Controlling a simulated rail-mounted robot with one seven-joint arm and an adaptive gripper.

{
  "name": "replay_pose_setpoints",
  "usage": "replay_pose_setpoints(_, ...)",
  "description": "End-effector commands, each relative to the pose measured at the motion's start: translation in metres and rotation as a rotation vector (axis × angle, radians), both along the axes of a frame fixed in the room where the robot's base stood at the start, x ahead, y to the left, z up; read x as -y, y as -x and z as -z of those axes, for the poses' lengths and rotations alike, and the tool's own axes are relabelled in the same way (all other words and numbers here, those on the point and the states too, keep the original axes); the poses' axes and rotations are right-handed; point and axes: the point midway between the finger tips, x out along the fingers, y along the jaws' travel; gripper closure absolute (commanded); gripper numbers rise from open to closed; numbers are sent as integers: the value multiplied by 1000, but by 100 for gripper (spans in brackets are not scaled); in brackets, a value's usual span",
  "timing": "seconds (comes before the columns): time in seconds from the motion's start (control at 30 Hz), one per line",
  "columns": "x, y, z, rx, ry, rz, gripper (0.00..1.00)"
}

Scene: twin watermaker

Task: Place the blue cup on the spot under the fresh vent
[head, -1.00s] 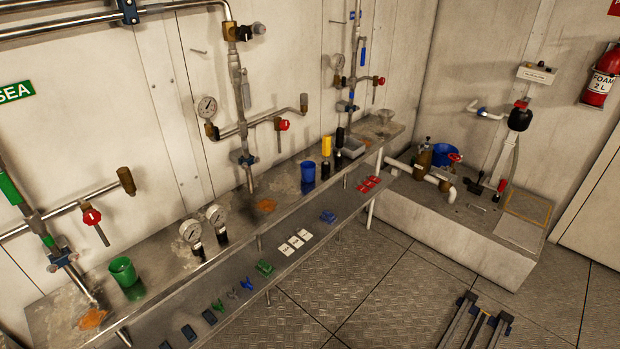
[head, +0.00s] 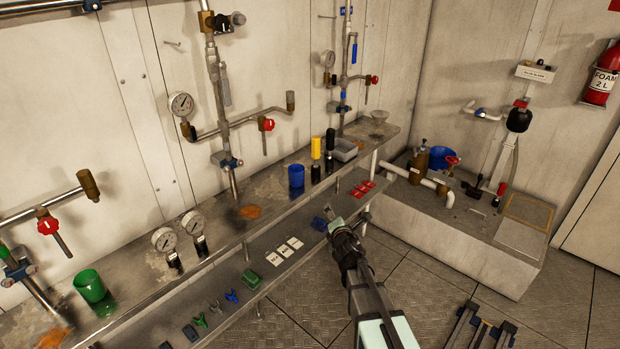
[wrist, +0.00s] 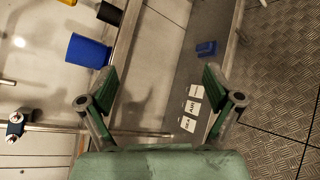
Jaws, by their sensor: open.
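The blue cup (head: 296,176) stands upright on the upper metal shelf, left of a yellow-topped bottle. It also shows in the wrist view (wrist: 88,50), left of my gripper. My gripper (head: 332,221) is beside the lower shelf, to the right of and below the cup. In the wrist view its fingers (wrist: 160,76) are spread wide with nothing between them. A vertical pipe outlet (head: 234,186) with a blue valve ends above the shelf left of the cup, near a rust-brown spot (head: 249,212). No label readable here marks the fresh vent.
A yellow-topped bottle (head: 316,157) and a black-topped one (head: 330,149) stand close right of the cup. Two gauges (head: 165,240) and a green cup (head: 92,289) stand further left. White cards (head: 285,250) and a blue item (wrist: 206,48) lie on the lower shelf.

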Motion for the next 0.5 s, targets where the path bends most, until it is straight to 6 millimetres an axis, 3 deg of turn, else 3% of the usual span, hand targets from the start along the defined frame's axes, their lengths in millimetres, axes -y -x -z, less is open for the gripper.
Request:
replay_pose_setpoints(0.03, -16, -9, -21, 87, 123, -95, 10)
replay_pose_setpoints(0.1, -36, -13, -42, 200, 298, -217, 10)
replay_pose_setpoints(0.3, -75, -1, -62, 438, 664, -437, 10)
replay_pose_setpoints(0.5, -85, 1, -68, 521, 798, -484, 10)
